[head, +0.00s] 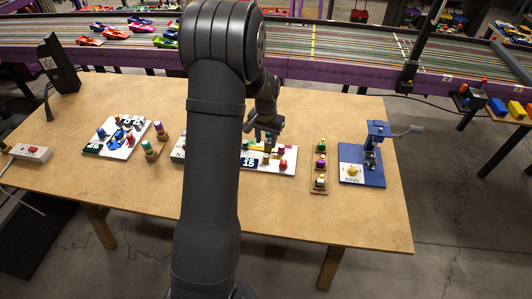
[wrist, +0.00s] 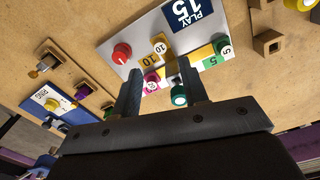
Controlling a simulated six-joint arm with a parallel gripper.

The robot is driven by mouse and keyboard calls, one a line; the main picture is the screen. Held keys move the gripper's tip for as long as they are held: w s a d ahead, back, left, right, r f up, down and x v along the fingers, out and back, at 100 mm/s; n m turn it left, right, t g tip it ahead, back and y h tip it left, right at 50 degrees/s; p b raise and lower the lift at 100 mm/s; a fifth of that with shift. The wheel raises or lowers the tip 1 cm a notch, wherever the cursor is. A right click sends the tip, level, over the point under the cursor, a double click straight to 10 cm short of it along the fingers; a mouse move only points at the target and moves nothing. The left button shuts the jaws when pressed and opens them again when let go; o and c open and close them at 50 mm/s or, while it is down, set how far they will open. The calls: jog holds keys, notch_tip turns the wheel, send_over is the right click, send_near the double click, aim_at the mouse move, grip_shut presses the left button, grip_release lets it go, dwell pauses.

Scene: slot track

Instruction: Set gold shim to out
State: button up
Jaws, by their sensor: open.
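A white board with a dark "PLAY 15" label (head: 248,161) lies mid-table and also shows in the wrist view (wrist: 194,12). A magenta knob (wrist: 151,77) and a green, white-topped peg (wrist: 179,96) stand close by the fingers.
A wooden peg rack (head: 319,179) and a blue base with a crank press (head: 372,160) stand to the right. A white switch box (head: 31,153) is far left. My arm hides the table's middle.

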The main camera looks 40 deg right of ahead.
aim_at(266, 156)
notch_tip(266, 156, down, 7)
jog(key=shift+f, duration=0.1)
dwell(0.3)
grip_shut()
